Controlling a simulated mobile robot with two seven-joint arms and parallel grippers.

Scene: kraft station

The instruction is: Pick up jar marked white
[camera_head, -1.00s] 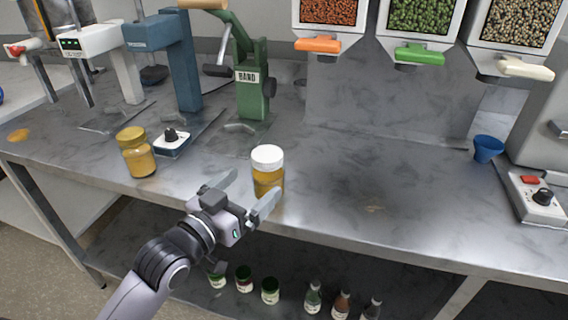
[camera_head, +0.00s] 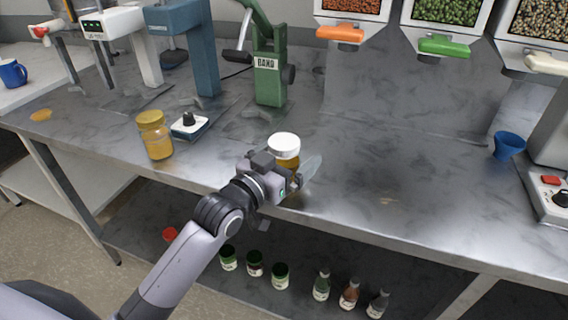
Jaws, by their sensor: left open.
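A jar with a white lid (camera_head: 284,146) and amber contents stands upright on the metal table (camera_head: 400,190), near its front edge. My left gripper (camera_head: 290,170) is open right at this jar and hides most of its lower part. One finger shows to the right of the jar; the other is hard to make out. I cannot tell whether the fingers touch the glass. Another jar with a yellow lid (camera_head: 154,135) stands farther left on the table. My right gripper is not in view.
A green press (camera_head: 268,75), a blue press (camera_head: 195,45) and a small knob box (camera_head: 189,124) stand behind. Dispensers with orange (camera_head: 340,34) and green (camera_head: 443,46) spouts hang above. A blue cup (camera_head: 508,145) stands at right. Several bottles and jars sit below.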

